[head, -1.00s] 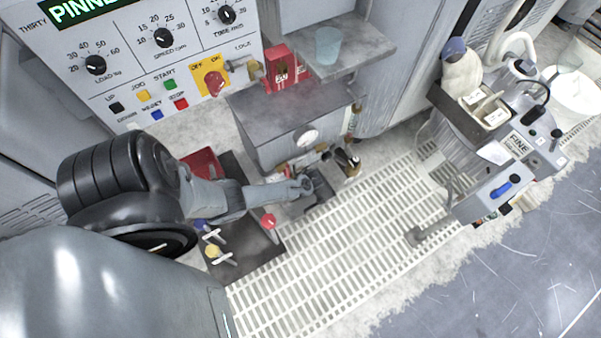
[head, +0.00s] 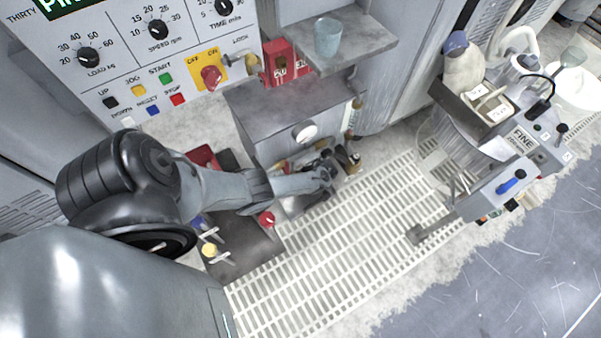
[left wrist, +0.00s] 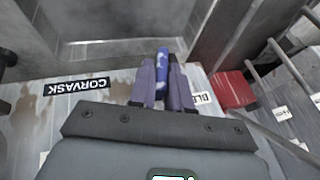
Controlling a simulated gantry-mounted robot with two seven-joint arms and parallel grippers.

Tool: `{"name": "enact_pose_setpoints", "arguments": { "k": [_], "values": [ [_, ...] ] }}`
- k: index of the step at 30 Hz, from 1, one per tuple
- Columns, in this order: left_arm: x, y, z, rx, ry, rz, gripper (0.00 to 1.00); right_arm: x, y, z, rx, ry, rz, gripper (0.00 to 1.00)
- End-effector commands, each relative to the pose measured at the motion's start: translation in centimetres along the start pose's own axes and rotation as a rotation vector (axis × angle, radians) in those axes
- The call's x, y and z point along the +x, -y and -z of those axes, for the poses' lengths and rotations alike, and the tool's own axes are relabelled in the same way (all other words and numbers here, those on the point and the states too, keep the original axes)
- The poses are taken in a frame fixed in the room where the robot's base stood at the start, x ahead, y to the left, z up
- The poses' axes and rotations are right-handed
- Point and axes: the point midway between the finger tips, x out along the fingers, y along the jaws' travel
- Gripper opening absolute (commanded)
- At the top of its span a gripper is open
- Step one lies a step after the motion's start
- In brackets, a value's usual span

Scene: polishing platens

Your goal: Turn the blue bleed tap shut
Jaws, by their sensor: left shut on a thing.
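My left gripper (head: 328,172) reaches in from the left in the head view, to the low fittings in front of the grey housing. In the left wrist view its two fingers (left wrist: 162,92) are shut on the blue bleed tap (left wrist: 162,66), a narrow blue handle standing up between and beyond the fingertips. A label partly reading "BL" (left wrist: 201,98) is beside it. In the head view I cannot make out the tap at the gripper. My right gripper is not in view.
A red block (left wrist: 234,91) stands right of the tap in the wrist view, and a "CORVASK" label (left wrist: 76,86) lies left. In the head view a shelf with a cup (head: 328,36) overhangs the area. Slatted white grating (head: 370,225) is open to the right.

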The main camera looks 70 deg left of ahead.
Motion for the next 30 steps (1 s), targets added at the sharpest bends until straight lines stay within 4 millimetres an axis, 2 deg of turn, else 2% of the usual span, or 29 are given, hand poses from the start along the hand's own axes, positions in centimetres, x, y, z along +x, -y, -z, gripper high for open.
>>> {"name": "enact_pose_setpoints", "arguments": {
  "k": [1, 3, 12, 30],
  "values": [
    [0.4, -0.4, -0.2, 0.013, 0.0, 0.033, 0.0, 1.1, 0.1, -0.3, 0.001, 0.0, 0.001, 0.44],
    [0.4, -0.6, -0.2, 0.032, 0.0, 0.078, 0.0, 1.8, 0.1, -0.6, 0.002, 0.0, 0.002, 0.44],
    [0.2, -0.6, -0.1, 0.093, 0.0, 0.225, 0.0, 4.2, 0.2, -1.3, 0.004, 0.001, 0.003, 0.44],
    [0.1, -0.4, -0.1, 0.116, 0.0, 0.276, 0.0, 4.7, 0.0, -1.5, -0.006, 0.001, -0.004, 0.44]
  ]
}}
